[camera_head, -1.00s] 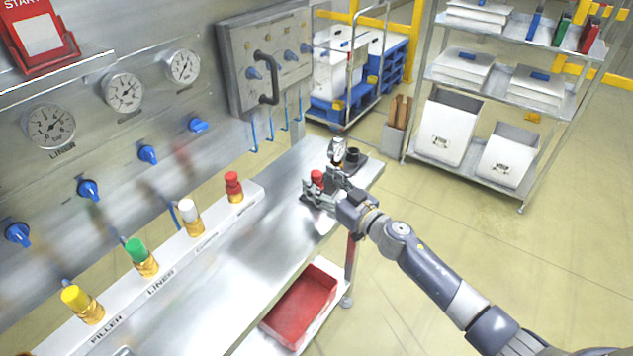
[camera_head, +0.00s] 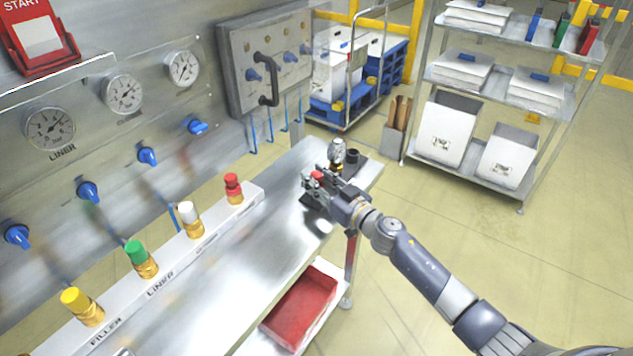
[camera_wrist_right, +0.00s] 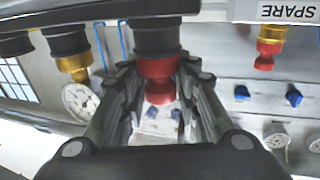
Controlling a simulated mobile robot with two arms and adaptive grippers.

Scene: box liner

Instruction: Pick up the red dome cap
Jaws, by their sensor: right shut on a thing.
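The red dome cap (camera_head: 317,175) is at the far end of the steel bench, between the fingers of my right gripper (camera_head: 313,184). In the right wrist view the red cap (camera_wrist_right: 158,78) sits between both fingers, against a dark round piece. My right gripper (camera_wrist_right: 155,105) is shut on it. The gripper partly hides the cap and its seat in the head view, so I cannot tell whether it is lifted. My left gripper is not in view.
A small gauge fitting (camera_head: 337,151) and a black fitting (camera_head: 352,157) stand just beyond the gripper. A white rail (camera_head: 215,222) holds yellow, green, white and red capped brass fittings. A red bin (camera_head: 300,308) is below the bench.

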